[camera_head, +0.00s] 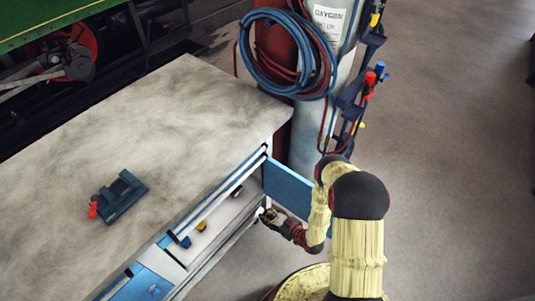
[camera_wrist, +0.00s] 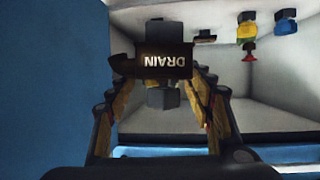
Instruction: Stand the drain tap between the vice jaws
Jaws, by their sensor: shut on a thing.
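The drain tap (camera_wrist: 165,62) is dark, with a label reading DRAIN that appears upside down in the wrist view. My gripper (camera_wrist: 160,92) is shut on it, one finger on each side. In the head view my gripper (camera_head: 268,214) is low at the bench's right end, by the open blue door; the tap is too small there to make out surely. The vice (camera_head: 120,197) is a small dark blue block with a red handle, on the bench top, well left of my gripper. Nothing shows between its jaws.
The open compartment holds a yellow piece (camera_wrist: 246,30) and a blue piece (camera_wrist: 286,24). The open blue door (camera_head: 287,188) stands close beside my gripper. Gas cylinders (camera_head: 340,60) with coiled hoses stand behind the bench. The pale bench top (camera_head: 180,110) is otherwise clear.

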